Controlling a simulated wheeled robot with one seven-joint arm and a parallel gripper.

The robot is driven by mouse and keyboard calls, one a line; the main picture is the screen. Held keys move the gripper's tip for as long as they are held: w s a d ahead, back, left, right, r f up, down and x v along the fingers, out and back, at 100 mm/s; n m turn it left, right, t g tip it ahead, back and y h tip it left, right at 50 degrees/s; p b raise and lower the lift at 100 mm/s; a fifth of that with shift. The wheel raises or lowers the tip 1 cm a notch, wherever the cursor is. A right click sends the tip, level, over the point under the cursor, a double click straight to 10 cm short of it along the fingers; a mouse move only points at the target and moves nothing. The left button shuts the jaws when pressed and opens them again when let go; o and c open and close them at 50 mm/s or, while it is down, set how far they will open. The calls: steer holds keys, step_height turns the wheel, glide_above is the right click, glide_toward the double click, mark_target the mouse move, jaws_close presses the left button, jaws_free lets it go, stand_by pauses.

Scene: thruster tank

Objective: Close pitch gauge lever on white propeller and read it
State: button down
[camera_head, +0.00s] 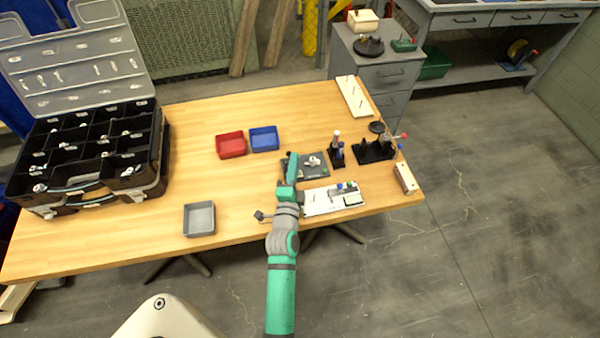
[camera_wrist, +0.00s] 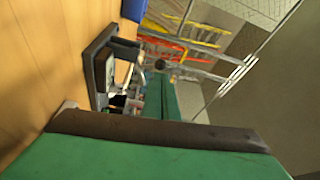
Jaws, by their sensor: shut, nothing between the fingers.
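A small white propeller (camera_head: 313,160) sits on a dark grey plate (camera_head: 319,172) near the right part of the table. My gripper (camera_head: 289,162) is shut and empty at the left edge of this plate, and hides part of it. I cannot tell whether it touches anything there. In the wrist view, a dark tray-like piece (camera_wrist: 91,77) with white and black parts stands beside my green fingers. A small dark round knob (camera_wrist: 160,65) shows just past them; I cannot tell whether it belongs to the lever. The gauge lever and its reading are not clear in either view.
A white plate (camera_head: 318,208) with blue and green parts lies right of my arm. A dark stand (camera_head: 337,155) and a black fixture (camera_head: 373,152) are beyond. Red (camera_head: 231,146), blue (camera_head: 264,139) and grey trays (camera_head: 199,219) lie left. Bare wood is between them and the black organizer (camera_head: 65,209).

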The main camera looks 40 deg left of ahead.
steer(key=s+d, duration=0.2)
steer(key=d, duration=0.1)
steer(key=s+d, duration=0.5)
steer(key=shift+s+d, duration=0.3)
steer(key=shift+d, duration=0.1)
stand_by(0.4)
steer(key=s+d+n+h, duration=0.9)
steer(key=s+d, duration=1.4)
steer(key=d, duration=0.3)
steer(key=shift+d+r+n+g+h, duration=0.2)
steer(key=shift+r+n+g+h, duration=0.1)
steer(key=c, duration=2.3)
jaws_free()
steer(key=shift+s+d+r, duration=0.1)
steer(key=shift+s+r, duration=0.05)
steer(key=shift+s, duration=0.1)
steer(key=o, duration=0.6)
steer(key=shift+s+d+r, duration=0.1)
